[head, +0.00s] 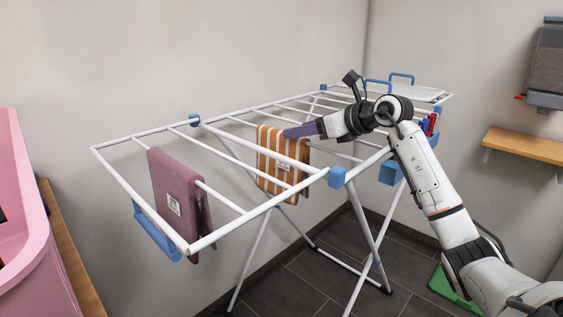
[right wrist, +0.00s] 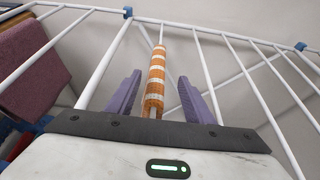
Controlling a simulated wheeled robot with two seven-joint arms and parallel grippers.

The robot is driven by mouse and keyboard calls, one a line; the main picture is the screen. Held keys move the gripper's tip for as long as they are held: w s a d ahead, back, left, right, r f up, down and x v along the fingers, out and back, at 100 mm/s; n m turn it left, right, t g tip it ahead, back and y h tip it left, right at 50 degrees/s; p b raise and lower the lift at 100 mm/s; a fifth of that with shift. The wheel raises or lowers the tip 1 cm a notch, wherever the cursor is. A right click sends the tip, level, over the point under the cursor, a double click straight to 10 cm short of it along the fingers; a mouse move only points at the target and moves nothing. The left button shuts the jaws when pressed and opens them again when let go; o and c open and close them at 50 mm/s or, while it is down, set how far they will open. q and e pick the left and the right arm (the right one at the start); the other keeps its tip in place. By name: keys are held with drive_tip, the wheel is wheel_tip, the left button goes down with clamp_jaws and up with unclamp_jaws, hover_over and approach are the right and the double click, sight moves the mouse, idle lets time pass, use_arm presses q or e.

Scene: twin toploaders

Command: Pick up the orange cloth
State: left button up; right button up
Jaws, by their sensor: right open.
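The orange cloth (head: 272,165), with white stripes and a small label, hangs folded over a bar of the white drying rack (head: 118,146). My right gripper (head: 290,131) reaches in from the right at the top of the cloth. In the right wrist view the orange cloth (right wrist: 155,82) lies along its bar between the two purple fingers of my right gripper (right wrist: 158,90). The fingers are open, with a gap on each side of the cloth. My left gripper is not in view.
A mauve cloth (head: 172,192) hangs on the rack's near left end. Red and blue pegs (head: 429,124) sit at the rack's right side. A pink machine (head: 22,215) stands at the far left, a wooden shelf (head: 525,144) on the right wall. Rack bars surround my right gripper.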

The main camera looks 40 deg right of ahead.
sight(272, 138)
drive_tip(key=x, duration=0.4)
drive_tip(key=shift+w+a, duration=0.25)
drive_tip(key=shift+w, duration=0.05)
drive_tip(key=shift+c, duration=0.4)
clamp_jaws()
drive_tip(key=shift+r, duration=0.1)
